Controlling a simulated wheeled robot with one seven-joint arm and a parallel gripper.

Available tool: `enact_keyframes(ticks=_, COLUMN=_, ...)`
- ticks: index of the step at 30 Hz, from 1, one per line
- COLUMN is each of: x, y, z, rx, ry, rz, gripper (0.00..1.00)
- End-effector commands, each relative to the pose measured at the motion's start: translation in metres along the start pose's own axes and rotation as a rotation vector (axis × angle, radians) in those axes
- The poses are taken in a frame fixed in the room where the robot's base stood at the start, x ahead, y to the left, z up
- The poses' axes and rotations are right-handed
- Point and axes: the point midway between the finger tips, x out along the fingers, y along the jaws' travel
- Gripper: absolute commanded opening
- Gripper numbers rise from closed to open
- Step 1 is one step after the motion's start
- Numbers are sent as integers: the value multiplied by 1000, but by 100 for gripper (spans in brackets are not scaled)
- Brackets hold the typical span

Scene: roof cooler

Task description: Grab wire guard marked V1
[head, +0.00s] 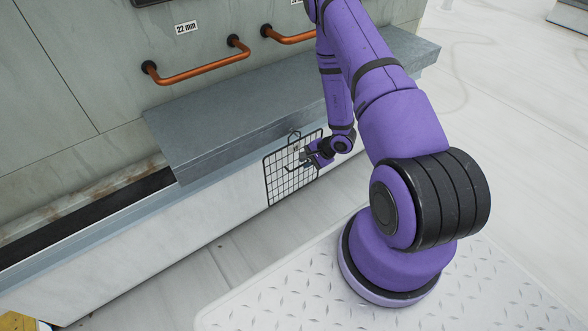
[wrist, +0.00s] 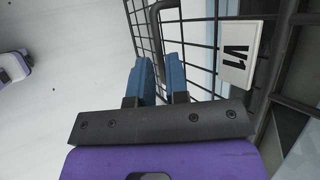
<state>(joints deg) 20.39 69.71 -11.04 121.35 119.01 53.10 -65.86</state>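The wire guard (head: 279,182) is a dark square grid, upright at the white front face below the grey ledge in the head view. Its bars and a white tag marked V1 (wrist: 240,52) show at close range in the wrist view. A dark bar handle (wrist: 157,32) stands out from the guard and runs down between my blue fingers. My gripper (wrist: 160,72) has its fingers close together on both sides of this handle and seems shut on it. In the head view my gripper (head: 307,160) is at the guard's right part; the exact contact is small there.
The grey ledge (head: 235,118) overhangs just above the guard. Orange handrails (head: 205,68) are on the wall behind, with a "22 mm" label (head: 187,28). A dark open slot (head: 85,220) runs to the left. The pale floor in front (head: 220,262) is clear.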

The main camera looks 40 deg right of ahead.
Motion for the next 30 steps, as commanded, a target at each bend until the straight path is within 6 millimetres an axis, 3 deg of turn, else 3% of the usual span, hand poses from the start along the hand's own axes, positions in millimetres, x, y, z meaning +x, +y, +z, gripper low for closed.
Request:
enact_keyframes(ticks=13, x=49, y=2, z=1, rx=-1, ry=-1, rz=1, gripper=15)
enact_keyframes(ticks=20, x=51, y=1, z=0, rx=0, ry=0, rz=0, gripper=15)
enact_keyframes(ticks=23, x=51, y=1, z=0, rx=0, ry=0, rz=0, gripper=0)
enact_keyframes(ticks=30, x=51, y=1, z=0, rx=-1, ry=0, rz=-1, gripper=0)
